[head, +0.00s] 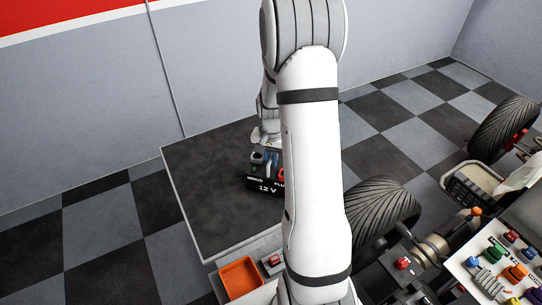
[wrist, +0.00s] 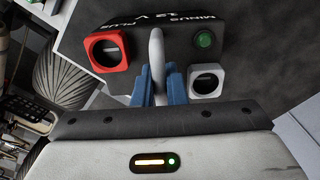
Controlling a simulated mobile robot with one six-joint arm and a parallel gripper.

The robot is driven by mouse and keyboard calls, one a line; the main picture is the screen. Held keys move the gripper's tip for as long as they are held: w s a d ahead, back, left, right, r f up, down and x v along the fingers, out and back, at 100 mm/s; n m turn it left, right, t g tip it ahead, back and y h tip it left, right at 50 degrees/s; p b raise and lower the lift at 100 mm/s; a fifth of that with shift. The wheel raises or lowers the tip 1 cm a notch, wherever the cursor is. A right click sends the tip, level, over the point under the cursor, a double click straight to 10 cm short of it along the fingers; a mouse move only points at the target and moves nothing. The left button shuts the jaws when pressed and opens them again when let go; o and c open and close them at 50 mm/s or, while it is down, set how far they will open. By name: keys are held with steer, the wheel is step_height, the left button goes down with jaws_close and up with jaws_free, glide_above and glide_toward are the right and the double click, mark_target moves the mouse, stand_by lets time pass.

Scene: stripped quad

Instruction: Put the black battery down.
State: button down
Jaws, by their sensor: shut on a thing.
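The black battery (head: 266,187), marked 12 V, is over the dark-topped platform (head: 208,190) in the head view, partly hidden behind my arm. In the wrist view the battery (wrist: 183,45) shows a red square terminal (wrist: 107,50), a white square terminal (wrist: 207,80), a green round cap (wrist: 204,39) and a pale grey handle (wrist: 157,48). My gripper (wrist: 160,85) is shut on this handle with its blue fingers. The gripper (head: 263,157) also shows small in the head view. I cannot tell whether the battery's underside touches the platform.
Left and front of the platform top are bare. An orange tray (head: 239,278) and a small red-topped part (head: 273,261) are at its front edge. The quad's wheel (head: 380,215) stands close on the right. A white board with coloured parts (head: 505,262) is at far right.

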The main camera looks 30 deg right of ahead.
steer(key=shift+w, duration=0.1)
steer(key=c, duration=1.5)
jaws_free()
steer(key=shift+f, duration=0.1)
step_height(320, 180, up, 12)
steer(key=b, duration=0.1)
steer(key=s+a+r+n+t, duration=0.1)
steer(key=s+a+r+n, duration=0.2)
steer(key=s, duration=0.3)
steer(key=s+a+r+n+t, duration=0.1)
steer(key=s+a+r+n, duration=0.1)
steer(key=s+a, duration=0.4)
steer(key=s+a+r+n+t, duration=0.1)
steer(key=s+a+r+n, duration=0.2)
steer(key=s+a, duration=0.2)
steer(key=shift+s+a+r+n, duration=0.1)
steer(key=shift+s+r+n, duration=0.1)
steer(key=shift+s, duration=0.55)
steer(key=shift+s+a+r+n, duration=0.1)
steer(key=shift+s+r, duration=0.1)
steer(key=shift+s, duration=0.55)
